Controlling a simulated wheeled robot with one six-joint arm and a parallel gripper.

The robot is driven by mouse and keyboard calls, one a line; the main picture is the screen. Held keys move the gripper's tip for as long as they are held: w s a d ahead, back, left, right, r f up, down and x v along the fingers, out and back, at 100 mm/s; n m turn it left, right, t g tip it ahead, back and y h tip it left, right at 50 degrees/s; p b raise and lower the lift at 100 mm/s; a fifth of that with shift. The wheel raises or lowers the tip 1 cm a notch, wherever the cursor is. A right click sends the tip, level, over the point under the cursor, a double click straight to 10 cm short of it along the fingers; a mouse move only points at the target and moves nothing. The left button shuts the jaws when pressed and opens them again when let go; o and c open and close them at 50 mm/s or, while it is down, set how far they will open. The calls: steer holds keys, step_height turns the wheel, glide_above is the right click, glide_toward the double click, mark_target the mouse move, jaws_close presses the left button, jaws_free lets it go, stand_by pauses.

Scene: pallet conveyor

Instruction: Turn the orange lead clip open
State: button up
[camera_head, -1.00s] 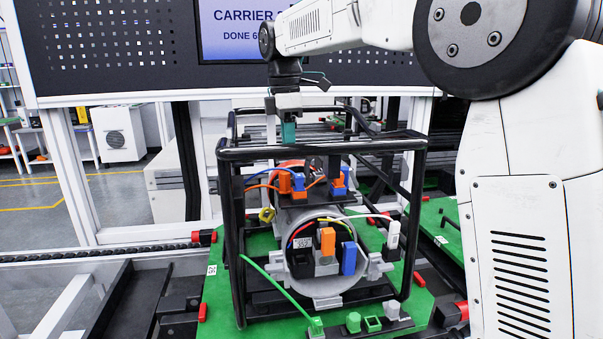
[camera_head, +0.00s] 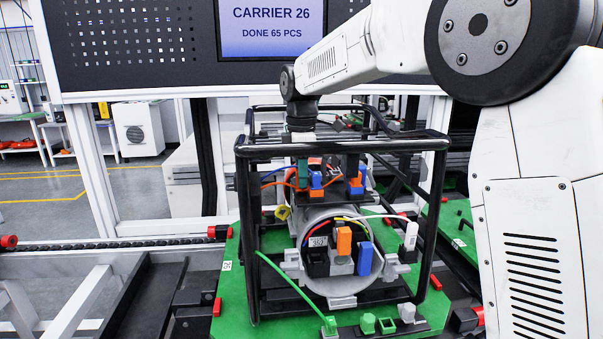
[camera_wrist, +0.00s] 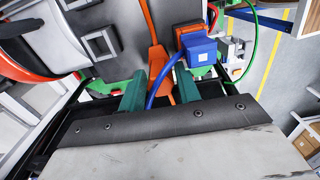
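My gripper (camera_wrist: 160,92) points down, its two green fingers apart. In the wrist view an orange lead with a wider orange end piece (camera_wrist: 158,68) lies between the fingers, with a blue cable beside it. A blue plug (camera_wrist: 201,51) on an orange base stands just beyond the right finger. In the head view my gripper (camera_head: 303,172) is inside the black frame, at the rear blue and orange clips (camera_head: 316,180). Whether the fingers touch a clip is hidden. An upright orange clip (camera_head: 344,240) stands on the front of the grey housing (camera_head: 341,286), beside a blue one (camera_head: 365,259).
A black tube frame (camera_head: 240,220) surrounds the housing on a green pallet (camera_head: 232,300); its top bars are close to my wrist. A second blue and orange clip (camera_head: 356,184) is right of my gripper. A green lead and small green blocks (camera_head: 368,323) are at the front.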

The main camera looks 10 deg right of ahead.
steer(key=c, duration=0.7)
steer(key=shift+m, duration=0.4)
steer(key=m, duration=0.3)
steer(key=shift+m, duration=0.4)
steer(key=m, duration=0.4)
steer(key=shift+r+m, duration=0.1)
steer(key=shift+m, duration=0.2)
steer(key=m, duration=0.8)
steer(key=shift+m, duration=0.3)
